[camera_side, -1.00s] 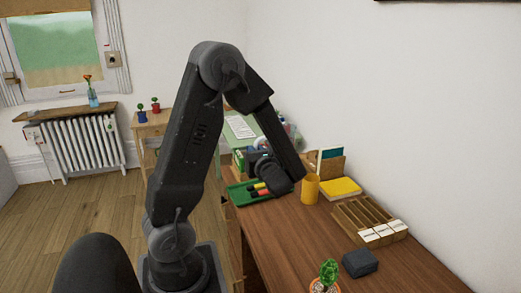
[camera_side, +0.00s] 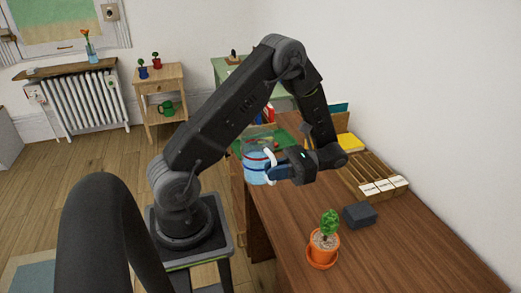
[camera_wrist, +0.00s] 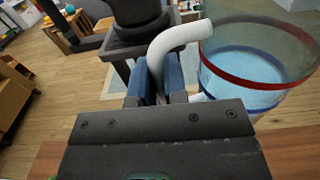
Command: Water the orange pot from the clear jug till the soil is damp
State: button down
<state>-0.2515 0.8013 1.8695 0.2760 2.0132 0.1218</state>
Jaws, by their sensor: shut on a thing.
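The clear jug (camera_side: 257,166) has a white handle, a red band and a blue band, and holds bluish water. My gripper (camera_side: 273,172) is shut on the handle and holds the jug roughly upright at the desk's left side. In the wrist view, the blue fingers of my gripper (camera_wrist: 158,85) close on the white handle (camera_wrist: 178,38), with the jug (camera_wrist: 250,65) to the right. The orange pot (camera_side: 322,250) stands on an orange saucer near the desk's front, apart from the jug and to its lower right. It holds a green plant (camera_side: 330,222) and pale, greyish soil.
A dark grey block (camera_side: 359,215) stands behind and right of the pot. A wooden slotted rack (camera_side: 370,172) with white cards and a yellow book (camera_side: 350,142) lie along the wall side. The desk (camera_side: 285,218) between jug and pot is clear.

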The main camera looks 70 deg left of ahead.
jog(key=w+d+r+n+t+h, duration=0.4)
jog(key=w+n+t+h, duration=0.15)
jog(key=w, duration=0.25)
jog(key=w+d+r+n+t+h, duration=0.3)
jog(key=w+d+n+t+h, duration=0.15)
jog(key=w+h, duration=0.2)
jog(key=w+d+r+n+t+h, duration=0.4)
jog(key=w+d+n+h, duration=0.15)
jog(key=w, duration=0.25)
jog(key=shift+w+a+f+m, duration=0.5)
jog(key=shift+f+m, duration=2.05)
jog(key=shift+f, duration=1.5)
notch_tip(320, 180, up, 7)
jog(key=s+m+t+y, duration=0.1)
jog(key=s+m+t, duration=0.1)
jog(key=m, duration=0.3)
jog(key=shift+s, duration=0.45)
